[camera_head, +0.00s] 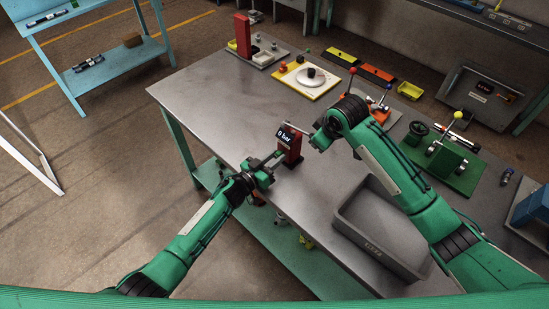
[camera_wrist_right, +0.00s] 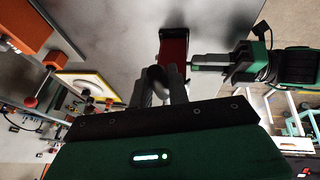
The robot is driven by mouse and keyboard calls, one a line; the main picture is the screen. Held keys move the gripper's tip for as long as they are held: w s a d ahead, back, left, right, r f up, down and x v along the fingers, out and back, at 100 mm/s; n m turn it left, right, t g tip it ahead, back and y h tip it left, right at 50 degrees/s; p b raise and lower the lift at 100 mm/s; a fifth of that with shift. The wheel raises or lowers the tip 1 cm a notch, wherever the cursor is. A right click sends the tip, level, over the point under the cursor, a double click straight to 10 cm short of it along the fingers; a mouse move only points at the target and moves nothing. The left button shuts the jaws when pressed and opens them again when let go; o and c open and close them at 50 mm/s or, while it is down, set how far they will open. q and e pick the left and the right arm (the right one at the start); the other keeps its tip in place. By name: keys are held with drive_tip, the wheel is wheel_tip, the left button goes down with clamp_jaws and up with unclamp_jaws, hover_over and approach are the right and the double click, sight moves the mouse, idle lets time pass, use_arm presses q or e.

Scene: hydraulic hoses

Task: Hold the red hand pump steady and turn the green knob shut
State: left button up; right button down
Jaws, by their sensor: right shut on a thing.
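The red hand pump (camera_head: 291,147) stands upright near the table's left front edge, its dark display reading "0 bar". It also shows in the right wrist view (camera_wrist_right: 174,47). My left gripper (camera_head: 275,157) is at the pump's left side, its fingertips at or against the body; whether they are closed on it is unclear. In the right wrist view the left gripper (camera_wrist_right: 196,64) reaches in from the right. My right gripper (camera_wrist_right: 158,88) is shut on a dark rounded knob (camera_wrist_right: 156,74) beside the pump. The knob looks dark, not clearly green, and is hidden in the head view.
A grey bin (camera_head: 372,238) sits at the front right. A green board with a valve (camera_head: 446,158) lies on the right. A yellow-edged white plate (camera_head: 305,84) and a red post unit (camera_head: 243,37) stand farther back. The table's left middle is clear.

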use_arm(q)
drive_tip(key=shift+c, duration=1.4)
drive_tip(key=m, duration=1.7)
drive_tip(key=shift+f+m, duration=0.1)
drive_tip(key=shift+m, duration=0.3)
drive_tip(key=shift+s, duration=0.1)
